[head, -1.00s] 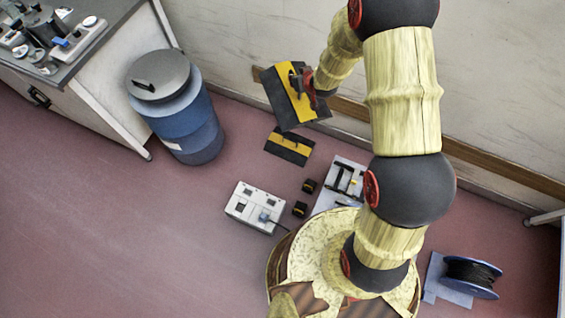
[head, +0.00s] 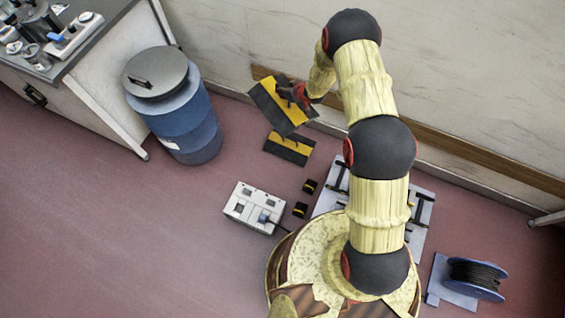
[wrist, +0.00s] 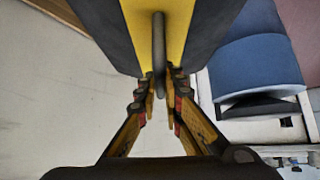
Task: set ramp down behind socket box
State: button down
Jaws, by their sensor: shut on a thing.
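A black ramp with a yellow stripe (head: 266,106) hangs in the air in the head view, tilted, near the wall. My gripper (head: 298,93) is shut on its handle. In the wrist view the ramp (wrist: 208,30) fills the top and my fingers (wrist: 160,88) close around the grey handle bar. The white socket box (head: 240,208) sits on the floor below and left of the held ramp in the head view, with a cable at its right side. The gap between the held ramp and the floor is hard to judge.
A second black and yellow ramp (head: 285,153) lies on the floor just below the held one in the picture. Two small black blocks (head: 300,209) lie beside the socket box. A blue drum (head: 185,125), a pale panel (head: 422,218) and a cable reel (head: 474,277) stand around. Floor at left is clear.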

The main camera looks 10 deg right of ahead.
aim_at(279, 106)
jog(key=shift+s+a+f+n+g+y+b, duration=0.55)
jog(key=shift+s+a+f+n+b, duration=1.05)
jog(key=shift+f, duration=7.95)
jog(key=shift+s+a+f+n+g+y+b, duration=0.7)
jog(key=shift+s+f+b, duration=1.8)
jog(key=shift+f, duration=7.1)
jog(key=shift+s+a+f+n+g+y+b, duration=0.25)
jog(key=shift+s+a+f+n+y+b, duration=1)
jog(key=shift+f, duration=8.3)
jog(key=shift+s+a+f+m+h+b, duration=0.15)
jog(key=shift+s+m+h+b, duration=0.2)
jog(key=shift+s+h+b, duration=0.4)
jog(key=c, duration=1.9)
grip_release()
jog(key=shift+s, duration=0.2)
